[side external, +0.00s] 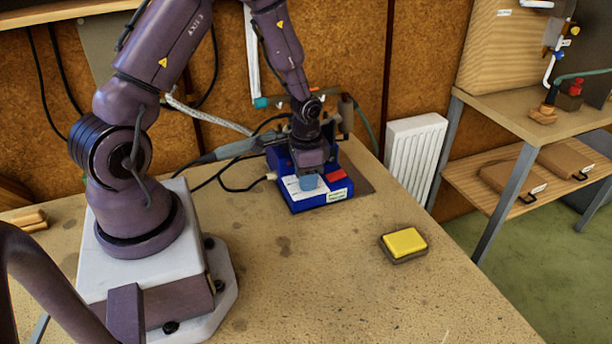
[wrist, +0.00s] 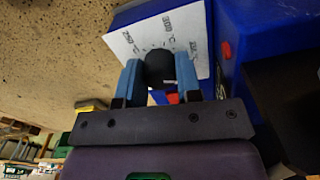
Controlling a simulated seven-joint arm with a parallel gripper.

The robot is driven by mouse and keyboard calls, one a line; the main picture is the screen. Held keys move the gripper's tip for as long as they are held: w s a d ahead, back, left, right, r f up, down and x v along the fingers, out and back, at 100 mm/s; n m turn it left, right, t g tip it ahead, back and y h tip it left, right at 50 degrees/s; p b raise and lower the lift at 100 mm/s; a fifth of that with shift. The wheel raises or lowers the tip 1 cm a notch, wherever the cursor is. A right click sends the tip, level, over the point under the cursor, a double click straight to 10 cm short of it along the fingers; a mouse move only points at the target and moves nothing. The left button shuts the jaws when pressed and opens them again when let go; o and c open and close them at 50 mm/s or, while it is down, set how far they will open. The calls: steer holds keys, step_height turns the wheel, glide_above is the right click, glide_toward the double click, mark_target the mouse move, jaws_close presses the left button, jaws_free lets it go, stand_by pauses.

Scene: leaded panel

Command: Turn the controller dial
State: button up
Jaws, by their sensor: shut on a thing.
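The blue controller (side external: 316,204) stands on the table near the wall, with a white label face and a red part on its front. In the wrist view its white scale plate (wrist: 198,30) carries printed temperature marks. The black dial (wrist: 160,66) sits on that plate, between the two blue fingers of my gripper (wrist: 160,80). The fingers are shut on the dial from both sides. In the side external view my gripper (side external: 308,181) is over the controller's face and hides the dial.
A yellow sponge in a dark tray (side external: 404,243) lies to the right on the table. Cables and a grey handled tool (side external: 232,149) lie behind and left of the controller. A white radiator (side external: 415,155) stands beyond the table's edge. The table's front middle is clear.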

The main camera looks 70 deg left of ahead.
steer(key=shift+m, duration=1.5)
steer(key=o, duration=0.9)
steer(key=shift+o, duration=0.2)
step_height(320, 180, up, 13)
